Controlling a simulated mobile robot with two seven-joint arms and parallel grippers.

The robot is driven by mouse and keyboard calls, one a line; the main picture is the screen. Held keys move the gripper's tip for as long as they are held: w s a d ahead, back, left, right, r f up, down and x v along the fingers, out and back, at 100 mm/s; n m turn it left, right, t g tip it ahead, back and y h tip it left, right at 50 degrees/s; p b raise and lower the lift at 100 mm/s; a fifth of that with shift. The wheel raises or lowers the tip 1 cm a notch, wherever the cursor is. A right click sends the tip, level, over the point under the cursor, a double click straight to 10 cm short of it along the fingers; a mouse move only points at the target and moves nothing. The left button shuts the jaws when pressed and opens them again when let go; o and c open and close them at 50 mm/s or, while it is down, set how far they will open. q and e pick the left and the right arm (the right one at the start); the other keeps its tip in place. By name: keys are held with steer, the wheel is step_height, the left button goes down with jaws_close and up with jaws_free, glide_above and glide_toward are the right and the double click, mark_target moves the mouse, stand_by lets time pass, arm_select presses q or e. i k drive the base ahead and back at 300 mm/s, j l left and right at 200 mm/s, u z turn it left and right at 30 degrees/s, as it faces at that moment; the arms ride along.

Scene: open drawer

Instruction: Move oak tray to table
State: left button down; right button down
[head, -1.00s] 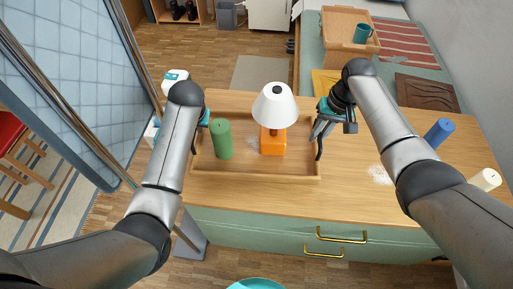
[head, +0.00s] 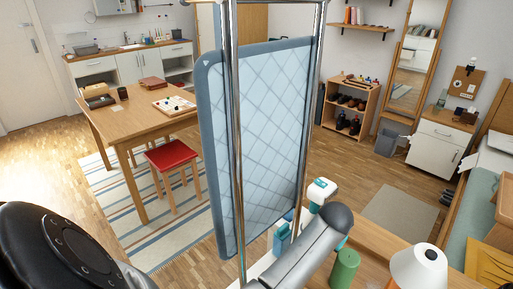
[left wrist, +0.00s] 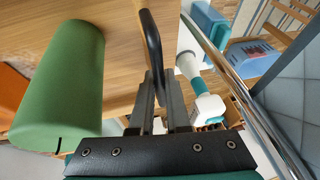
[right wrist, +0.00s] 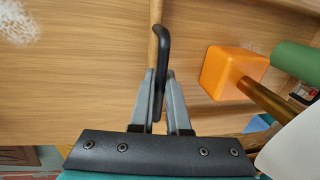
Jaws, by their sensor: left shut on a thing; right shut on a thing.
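The oak tray (right wrist: 188,45) has black handles at its two ends. My left gripper (left wrist: 155,95) is shut on one handle (left wrist: 152,45) in the left wrist view. My right gripper (right wrist: 158,100) is shut on the other handle (right wrist: 163,45) in the right wrist view. A green cylinder (left wrist: 65,80) and a lamp with an orange base (right wrist: 228,72) stand in the tray. The lamp's white shade (head: 418,266) shows at the head view's lower right. The wooden table (head: 138,122) stands across the room at left; my right gripper is outside the head view.
A red stool (head: 172,155) is beside the table.

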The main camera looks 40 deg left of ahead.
mark_target(126, 116)
steer(key=k+z, duration=0.1)
steer(key=z, duration=0.3)
steer(key=k+z, duration=0.1)
steer(key=z, duration=0.3)
steer(key=k+z, duration=0.15)
steer(key=z, duration=0.25)
steer(key=k+j+z, duration=0.1)
steer(key=z, duration=0.3)
steer(key=k+z, duration=0.25)
steer(key=z, duration=0.15)
steer(key=k+j+z, duration=0.15)
steer(key=k+z, duration=0.55)
steer(key=k+j+z, duration=0.1)
steer(key=k+z, duration=0.2)
steer(key=k, duration=0.3)
steer(key=k+l+z, duration=0.2)
steer(key=k, duration=1.8)
